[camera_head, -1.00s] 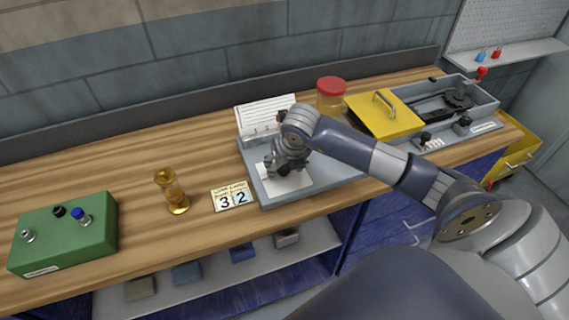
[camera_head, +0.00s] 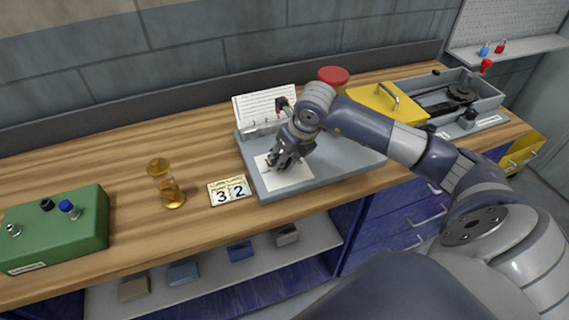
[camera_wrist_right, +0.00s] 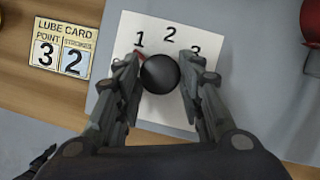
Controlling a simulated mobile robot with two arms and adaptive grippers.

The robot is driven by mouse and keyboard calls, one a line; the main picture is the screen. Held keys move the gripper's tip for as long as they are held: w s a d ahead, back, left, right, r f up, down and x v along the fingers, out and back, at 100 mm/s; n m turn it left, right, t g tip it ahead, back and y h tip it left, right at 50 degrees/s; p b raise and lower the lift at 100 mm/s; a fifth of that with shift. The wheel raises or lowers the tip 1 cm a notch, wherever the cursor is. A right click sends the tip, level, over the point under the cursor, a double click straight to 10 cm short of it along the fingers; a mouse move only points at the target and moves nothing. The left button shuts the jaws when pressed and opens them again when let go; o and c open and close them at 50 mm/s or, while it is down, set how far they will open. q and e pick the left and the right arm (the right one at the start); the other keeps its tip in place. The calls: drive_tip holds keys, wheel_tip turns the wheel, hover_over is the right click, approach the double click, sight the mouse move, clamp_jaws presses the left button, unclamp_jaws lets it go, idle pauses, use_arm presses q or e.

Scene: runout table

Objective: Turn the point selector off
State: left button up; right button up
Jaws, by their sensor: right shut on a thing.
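The point selector's round black knob (camera_wrist_right: 160,73) stands on a white plate (camera_wrist_right: 128,32) marked 1, 2 and 3, seen in the right wrist view. A small red pointer (camera_wrist_right: 138,57) shows at the knob's upper left, just below the 1. My right gripper (camera_wrist_right: 162,75) is shut on the knob, one finger on each side. In the head view my right gripper (camera_head: 281,161) is low over the white plate and hides the knob. The lube card (camera_wrist_right: 60,48) reads point 3, strokes 2; it also lies in the head view (camera_head: 229,190). My left gripper is not in view.
A green box (camera_head: 55,232) with buttons and an hourglass (camera_head: 167,184) stand at left on the bench. A red-lidded jar (camera_head: 333,76), a yellow cover (camera_head: 385,103) and a grey tray (camera_head: 480,90) are behind my arm. The wood at the back left is clear.

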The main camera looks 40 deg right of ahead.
drive_tip(key=shift+w+d+f+n+y+b, duration=0.1)
drive_tip(key=shift+n+y+b, duration=0.1)
drive_tip(key=shift+n+b, duration=0.45)
drive_tip(key=shift+d+f+n+y+b, duration=0.1)
drive_tip(key=shift+n+y+b, duration=0.1)
drive_tip(key=shift+n+b, duration=0.4)
drive_tip(key=shift+r+n+y+b, duration=0.25)
drive_tip(key=shift+n+y+b, duration=0.25)
drive_tip(key=shift+n+b, duration=0.65)
drive_tip(key=o, duration=1.1)
drive_tip(key=shift+c, duration=0.2)
drive_tip(key=v, duration=1.2)
drive_tip(key=shift+w, duration=0.25)
drive_tip(key=shift+d+g, duration=0.1)
drive_tip(key=shift+g, duration=0.2)
